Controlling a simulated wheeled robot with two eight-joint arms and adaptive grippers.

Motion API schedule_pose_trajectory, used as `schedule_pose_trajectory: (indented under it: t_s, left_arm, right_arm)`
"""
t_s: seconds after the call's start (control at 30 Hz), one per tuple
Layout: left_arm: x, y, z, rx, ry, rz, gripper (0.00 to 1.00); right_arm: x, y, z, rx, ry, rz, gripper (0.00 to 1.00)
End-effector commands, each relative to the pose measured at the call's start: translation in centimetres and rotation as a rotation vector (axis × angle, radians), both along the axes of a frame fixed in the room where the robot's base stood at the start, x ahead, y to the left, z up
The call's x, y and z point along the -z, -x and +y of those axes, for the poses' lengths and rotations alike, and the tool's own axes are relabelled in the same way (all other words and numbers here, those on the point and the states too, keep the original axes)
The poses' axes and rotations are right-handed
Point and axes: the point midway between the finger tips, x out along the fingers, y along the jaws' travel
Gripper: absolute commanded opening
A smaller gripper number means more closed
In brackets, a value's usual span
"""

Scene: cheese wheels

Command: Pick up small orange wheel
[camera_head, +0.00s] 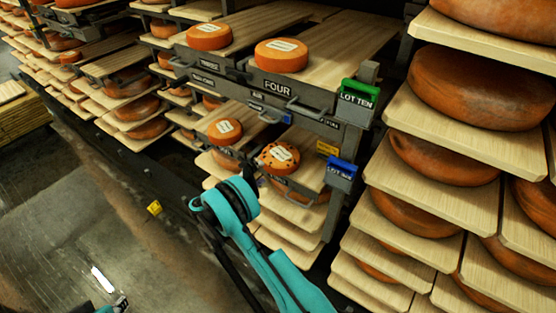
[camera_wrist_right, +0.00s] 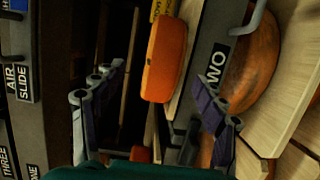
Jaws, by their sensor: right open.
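Small orange wheels stand in a dark-grey rack. Two sit on the upper shelf, one by the label THREE (camera_head: 209,36) and one by FOUR (camera_head: 280,55). Below are a plain one (camera_head: 224,131) and a dark-spotted one (camera_head: 278,157). My right gripper (camera_head: 252,176) is just left of the spotted wheel, its fingers mostly hidden by my wrist. In the right wrist view my right gripper (camera_wrist_right: 157,78) is open and empty, and an orange wheel (camera_wrist_right: 165,60) shows ahead between its fingers, apart from them. Only a scrap of my left arm shows at the bottom left; its fingers are unclear.
A green LOT TEN box (camera_head: 358,97) and a blue box (camera_head: 341,174) hang on the rack's right post. Metal handles stick out from the shelf fronts. Large brown wheels (camera_head: 480,88) on boards fill the right side. The floor (camera_head: 70,210) at left is mostly clear.

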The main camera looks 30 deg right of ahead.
Motion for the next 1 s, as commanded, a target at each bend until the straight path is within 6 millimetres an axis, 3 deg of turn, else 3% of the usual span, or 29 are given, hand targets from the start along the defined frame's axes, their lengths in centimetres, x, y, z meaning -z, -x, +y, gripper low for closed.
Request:
schedule_pose_trajectory:
  t_s: [0.33, 0.57, 0.87, 1.0]
  left_arm:
    - [2.4, 0.0, 0.0, 0.000, 0.000, 0.000, 0.32]
    - [2.3, 0.0, 0.0, 0.000, 0.000, 0.000, 0.32]
    - [2.3, 0.0, 0.0, 0.000, 0.000, 0.000, 0.32]
    - [2.3, 0.0, 0.0, 0.000, 0.000, 0.000, 0.32]
  right_arm:
    - [0.9, -0.4, -4.6, 0.001, -0.001, 0.000, 0.72]
    - [0.6, -0.5, -5.0, -0.002, -0.002, 0.000, 0.72]
    - [0.6, -0.5, -5.0, -0.002, -0.002, 0.000, 0.00]
    - [0.4, -0.5, -5.0, -0.002, 0.002, 0.000, 0.00]
